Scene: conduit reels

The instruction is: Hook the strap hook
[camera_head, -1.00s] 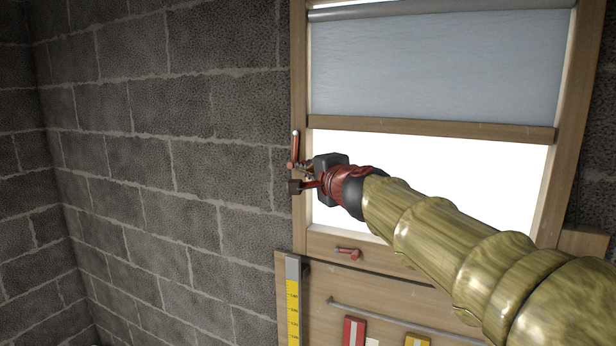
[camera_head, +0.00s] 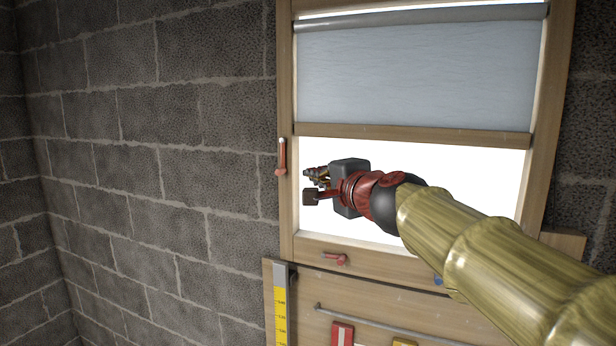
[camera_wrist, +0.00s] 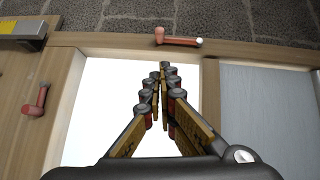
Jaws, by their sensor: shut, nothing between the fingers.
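My gripper (camera_head: 310,185) is shut and empty in front of the bright window opening, to the right of the left window post. In the wrist view its fingers (camera_wrist: 162,72) come together at the tips. No strap or strap hook can be made out for certain. A red lever (camera_head: 282,157) stands upright on the left post, apart from my gripper; it also shows in the wrist view (camera_wrist: 178,40). A second red lever (camera_head: 335,259) is on the lower rail; the wrist view shows it at the left (camera_wrist: 36,101).
A pale blind (camera_head: 420,80) with a wooden bottom bar (camera_head: 420,136) covers the upper window. Below are a yellow scale (camera_head: 281,310), a thin metal rod (camera_head: 380,325) and a red block (camera_head: 342,334). A grey block wall (camera_head: 150,150) is to the left.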

